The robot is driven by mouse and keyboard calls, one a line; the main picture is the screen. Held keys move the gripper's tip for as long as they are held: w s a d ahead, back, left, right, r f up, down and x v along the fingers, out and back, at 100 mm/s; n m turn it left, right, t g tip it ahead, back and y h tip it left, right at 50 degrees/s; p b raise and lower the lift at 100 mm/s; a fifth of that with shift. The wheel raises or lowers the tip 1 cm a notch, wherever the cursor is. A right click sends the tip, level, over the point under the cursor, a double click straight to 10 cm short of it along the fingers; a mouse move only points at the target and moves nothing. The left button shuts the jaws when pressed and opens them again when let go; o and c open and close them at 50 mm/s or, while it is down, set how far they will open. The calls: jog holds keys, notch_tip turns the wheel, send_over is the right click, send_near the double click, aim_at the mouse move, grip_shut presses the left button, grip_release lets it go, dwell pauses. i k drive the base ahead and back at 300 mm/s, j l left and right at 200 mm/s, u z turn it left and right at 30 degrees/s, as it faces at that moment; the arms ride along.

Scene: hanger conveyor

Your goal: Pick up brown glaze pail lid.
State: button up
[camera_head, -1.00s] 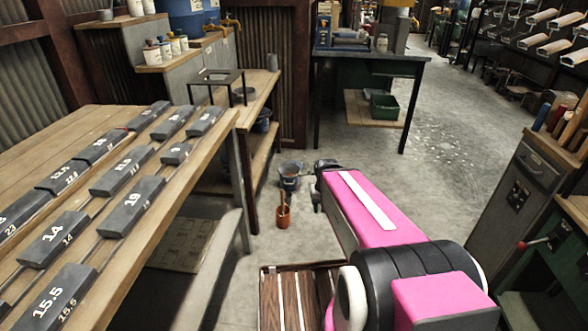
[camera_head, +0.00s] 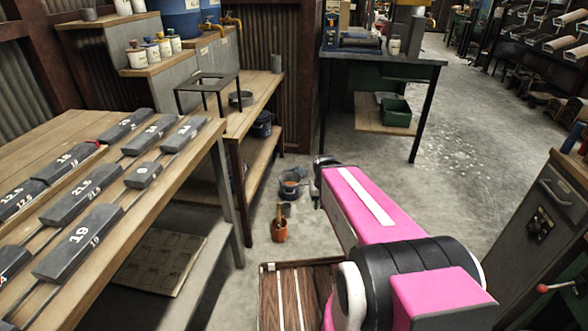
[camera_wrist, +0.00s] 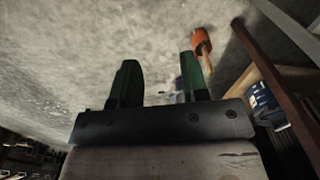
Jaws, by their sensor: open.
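Several small white pails with differently coloured tops stand on the stepped wooden shelf at the upper left in the head view. The leftmost white pail (camera_head: 137,58) has a reddish-brown top (camera_head: 135,44). I cannot tell surely whether this top is the brown glaze pail lid. My gripper (camera_wrist: 160,84) shows two green fingers, open and empty, in the wrist view. In the head view it is mostly hidden beyond my pink arm, low over the floor and well apart from the pails.
A workbench (camera_head: 45,150) with numbered dark blocks runs along the left. A black stand (camera_head: 207,88) is on the wooden bench behind it.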

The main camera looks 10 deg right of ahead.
aim_at(298, 169)
jog(key=i+l+u, duration=0.1)
jog(key=i+l, duration=0.25)
jog(key=i+l+u, duration=0.1)
jog(key=i+l, duration=0.3)
jog(key=i+l+u, duration=0.1)
jog(key=i+l, duration=0.25)
jog(key=i+l+u, duration=0.1)
jog(key=i+l, duration=0.2)
jog(key=l, duration=0.25)
jog(key=i+l+u, duration=0.1)
jog(key=i+l, duration=0.25)
jog(key=l, duration=0.15)
jog(key=i+l+u, duration=0.1)
jog(key=i+l, duration=0.2)
jog(key=l, duration=0.2)
